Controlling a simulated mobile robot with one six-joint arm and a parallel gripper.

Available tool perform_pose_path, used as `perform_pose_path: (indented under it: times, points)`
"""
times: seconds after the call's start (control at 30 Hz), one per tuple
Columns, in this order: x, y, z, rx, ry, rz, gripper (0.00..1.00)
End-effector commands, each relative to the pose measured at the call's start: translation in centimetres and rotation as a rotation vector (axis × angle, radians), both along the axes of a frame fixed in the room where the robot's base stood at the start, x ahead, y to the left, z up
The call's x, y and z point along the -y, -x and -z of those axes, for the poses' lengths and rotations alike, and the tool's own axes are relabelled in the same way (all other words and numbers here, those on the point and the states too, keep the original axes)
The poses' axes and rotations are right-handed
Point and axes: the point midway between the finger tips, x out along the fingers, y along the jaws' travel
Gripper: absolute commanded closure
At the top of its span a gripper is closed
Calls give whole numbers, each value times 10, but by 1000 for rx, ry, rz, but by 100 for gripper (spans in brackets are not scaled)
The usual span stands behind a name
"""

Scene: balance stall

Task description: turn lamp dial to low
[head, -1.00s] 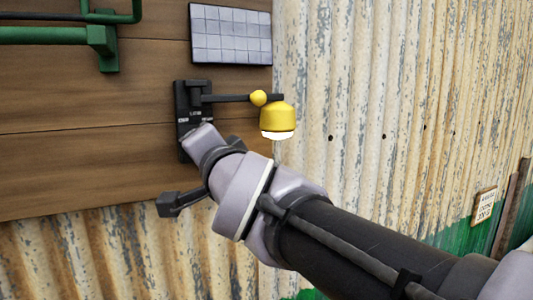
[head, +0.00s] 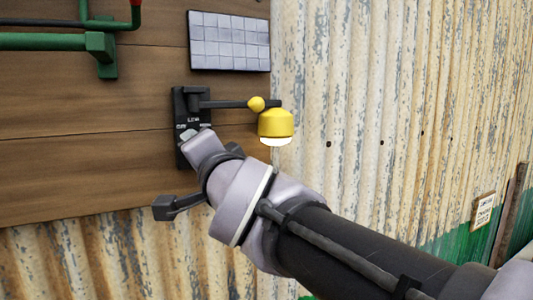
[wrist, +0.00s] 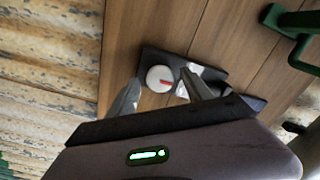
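The lamp dial (wrist: 160,79) is a round white knob with a red mark, set on a dark plate (wrist: 150,55) in the wrist view. In the head view the plate (head: 193,97) is on the wooden wall, with small white lettering that seems to read LOW. The yellow lamp (head: 276,123) hangs on an arm from this plate and looks lit underneath. My gripper (wrist: 160,78) is open, with its two fingers apart and the dial between them in the picture. I cannot tell whether they touch it. In the head view my wrist hides most of the fingers and dial.
A solar panel (head: 230,41) is mounted above the lamp. A green pipe fitting (head: 100,50) is at upper left, also visible in the wrist view (wrist: 295,22). Corrugated metal (head: 400,100) covers the right side. The lamp hangs close above my wrist.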

Motion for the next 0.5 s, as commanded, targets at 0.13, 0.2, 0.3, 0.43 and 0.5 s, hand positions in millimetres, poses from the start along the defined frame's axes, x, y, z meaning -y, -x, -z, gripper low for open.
perform_pose_path:
  times: [0.13, 0.2, 0.3, 0.43, 0.5]
  points:
    - [2, 4, -1, 1, 0, 0, 41]
    - [7, 12, -2, 1, 0, 0, 41]
    - [22, 35, -4, 2, -2, -1, 41]
    - [46, 74, -7, 3, -2, -1, 41]
    - [58, 94, -8, 3, -2, -1, 41]
